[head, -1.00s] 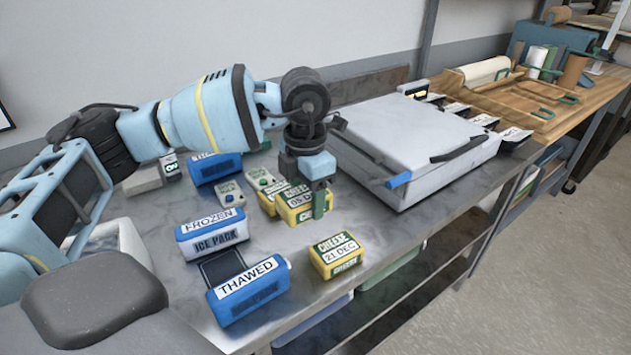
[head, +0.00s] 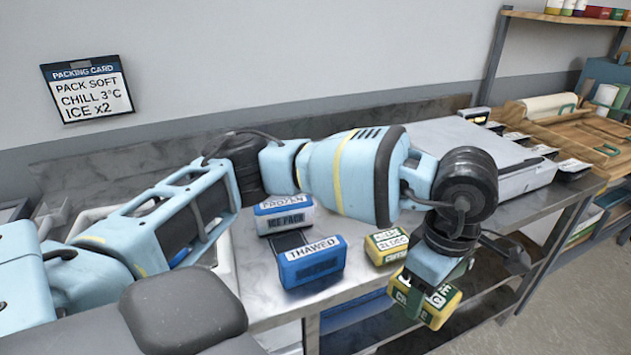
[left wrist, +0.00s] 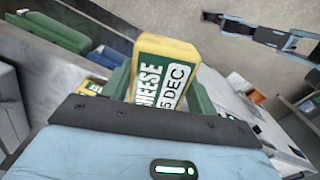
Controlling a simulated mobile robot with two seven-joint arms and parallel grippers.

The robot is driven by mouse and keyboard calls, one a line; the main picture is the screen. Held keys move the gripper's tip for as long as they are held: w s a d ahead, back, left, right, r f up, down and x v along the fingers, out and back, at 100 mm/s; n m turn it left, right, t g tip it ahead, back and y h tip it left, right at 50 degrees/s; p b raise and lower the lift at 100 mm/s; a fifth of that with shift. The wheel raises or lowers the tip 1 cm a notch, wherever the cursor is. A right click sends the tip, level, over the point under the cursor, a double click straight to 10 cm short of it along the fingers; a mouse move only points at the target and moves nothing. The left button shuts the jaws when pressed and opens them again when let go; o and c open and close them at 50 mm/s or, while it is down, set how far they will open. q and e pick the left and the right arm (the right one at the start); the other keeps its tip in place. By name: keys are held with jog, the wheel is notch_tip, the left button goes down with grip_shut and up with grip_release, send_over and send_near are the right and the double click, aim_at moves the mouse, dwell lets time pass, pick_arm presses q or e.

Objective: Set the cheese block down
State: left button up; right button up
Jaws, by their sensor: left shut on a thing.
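My left gripper (head: 420,296) is shut on a yellow and green cheese block (head: 438,304). In the head view it holds the block, tilted, in front of the steel table's front edge. In the left wrist view the held cheese block (left wrist: 165,62) stands between the green fingers, its label ending in "5 DEC". A second cheese block (head: 387,246), marked 21 DEC, sits on the table near the front edge, behind the held one. My right gripper is not in view.
A blue THAWED ice pack (head: 311,264) and a FROZEN ice pack (head: 284,216) sit on the steel table (head: 352,272). A pale box (head: 445,135) stands at the back right, partly behind my arm. A packing card (head: 87,88) hangs on the wall.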

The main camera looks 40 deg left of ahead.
aim_at(426, 305)
pick_arm(q)
jog(key=s+m, duration=0.1)
jog(key=m, duration=0.1)
jog(key=d+m, duration=0.1)
jog(key=m, duration=0.1)
jog(key=shift+s+d+m, duration=0.1)
jog(key=shift+s+m, duration=0.2)
jog(key=shift+s, duration=0.1)
jog(key=shift+s+d+f+m, duration=0.1)
jog(key=shift+s+m, duration=0.05)
jog(key=shift+m, duration=0.4)
jog(key=shift+s+f+m, duration=0.1)
jog(key=shift+s+m, duration=0.05)
jog(key=shift+m, duration=0.4)
jog(key=m, duration=0.3)
jog(key=shift+s+f+m, duration=0.15)
jog(key=shift+s+m, duration=0.25)
jog(key=a+f+m, duration=0.1)
jog(key=a+m, duration=0.5)
jog(key=a, duration=0.3)
jog(key=shift+s, duration=0.3)
